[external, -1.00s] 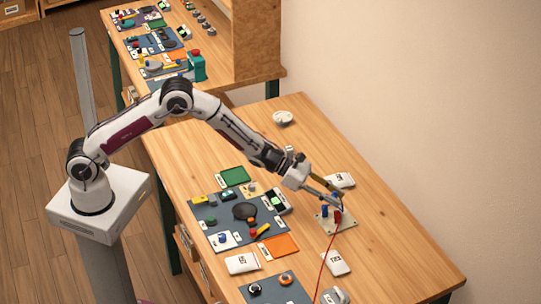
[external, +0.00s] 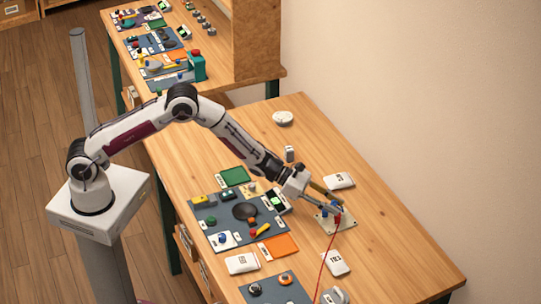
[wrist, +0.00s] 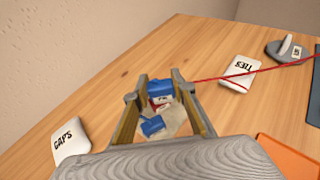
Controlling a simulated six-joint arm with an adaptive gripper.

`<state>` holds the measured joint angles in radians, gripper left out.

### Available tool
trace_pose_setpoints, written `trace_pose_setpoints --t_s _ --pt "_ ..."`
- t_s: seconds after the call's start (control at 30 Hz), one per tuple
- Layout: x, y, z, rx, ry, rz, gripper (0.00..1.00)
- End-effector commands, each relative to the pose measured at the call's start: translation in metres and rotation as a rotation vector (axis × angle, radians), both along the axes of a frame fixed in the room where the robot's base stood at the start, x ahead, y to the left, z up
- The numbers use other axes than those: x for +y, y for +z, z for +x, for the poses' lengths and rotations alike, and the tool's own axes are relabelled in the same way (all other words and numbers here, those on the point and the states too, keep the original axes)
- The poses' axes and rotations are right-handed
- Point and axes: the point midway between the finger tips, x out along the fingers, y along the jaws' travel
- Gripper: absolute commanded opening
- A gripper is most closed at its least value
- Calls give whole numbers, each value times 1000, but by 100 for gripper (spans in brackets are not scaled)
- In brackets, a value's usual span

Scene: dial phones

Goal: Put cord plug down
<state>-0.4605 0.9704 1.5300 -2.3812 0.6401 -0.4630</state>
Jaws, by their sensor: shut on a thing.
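The cord plug, with red showing (external: 337,219), is at my gripper's fingertips, over or on a small beige plate (external: 322,225). A thin red cord (external: 325,262) runs from it toward the front edge; the cord also shows in the wrist view (wrist: 245,73). My gripper (external: 335,211) is shut on the plug, low over the plate. In the wrist view, blue blocks (wrist: 153,126) and a red and white part show between and below the fingers (wrist: 161,90). The fingers hide much of the plug, and I cannot tell if it touches the plate.
White bags lie nearby: one marked CAPS (wrist: 67,138) and one marked TIES (wrist: 240,70). An orange mat (external: 281,245) and a dark board with several parts (external: 225,205) lie to the left. A grey block (external: 290,153) stands behind. Bare wood lies right of the plate.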

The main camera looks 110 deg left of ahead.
Motion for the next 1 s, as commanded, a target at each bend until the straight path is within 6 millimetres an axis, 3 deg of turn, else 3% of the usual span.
trace_pose_setpoints --t_s 0.37,0.4,0.47,1.0 --pt "0 -5 0 -1 0 0 5" --pt "0 -5 0 0 0 0 28" --pt "0 -5 0 0 0 0 42" --pt "0 0 0 -1 0 1 42"
